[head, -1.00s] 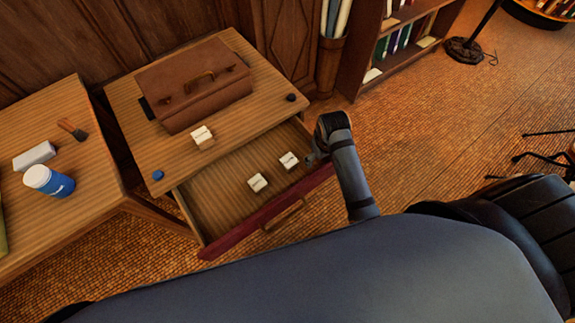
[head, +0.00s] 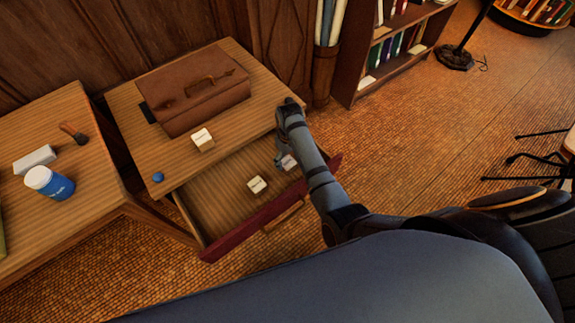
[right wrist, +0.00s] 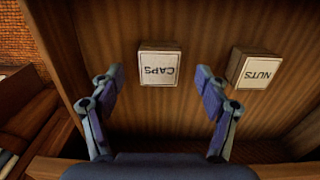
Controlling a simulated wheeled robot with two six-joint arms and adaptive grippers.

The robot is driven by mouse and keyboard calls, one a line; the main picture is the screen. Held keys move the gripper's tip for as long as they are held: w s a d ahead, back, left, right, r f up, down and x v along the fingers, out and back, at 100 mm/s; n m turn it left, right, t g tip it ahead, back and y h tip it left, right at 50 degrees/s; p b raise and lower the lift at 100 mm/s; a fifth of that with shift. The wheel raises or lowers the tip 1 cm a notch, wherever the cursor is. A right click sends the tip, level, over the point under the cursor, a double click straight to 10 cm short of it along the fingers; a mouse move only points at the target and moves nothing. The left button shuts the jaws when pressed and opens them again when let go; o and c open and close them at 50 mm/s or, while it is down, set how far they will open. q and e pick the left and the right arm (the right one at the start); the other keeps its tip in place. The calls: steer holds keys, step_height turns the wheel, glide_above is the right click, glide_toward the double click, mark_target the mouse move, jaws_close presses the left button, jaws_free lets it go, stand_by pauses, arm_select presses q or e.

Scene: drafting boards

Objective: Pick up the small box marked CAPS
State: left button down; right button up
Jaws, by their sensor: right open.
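The CAPS box (right wrist: 158,66) is a small pale box with its label on top. It sits in the open drawer (head: 215,217), and in the right wrist view its label reads upside down. In the head view it is the right-hand box (head: 290,162), partly hidden by my right arm. My right gripper (right wrist: 159,78) is open and empty above it, with one finger on each side of the box in the picture. In the head view the right gripper (head: 281,158) hangs over the right part of the drawer. My left gripper is not in view.
The NUTS box (right wrist: 254,69) lies beside CAPS in the drawer; it also shows in the head view (head: 257,184). Another small box (head: 203,140), a brown case (head: 195,95) and a blue knob (head: 158,177) are on the desk. A blue tub (head: 50,183) stands on the left desk.

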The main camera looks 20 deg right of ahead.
mark_target(290, 164)
step_height(290, 164, down, 5)
steer(key=shift+d+f+b, duration=0.1)
steer(key=shift+b, duration=0.3)
steer(key=c, duration=1.3)
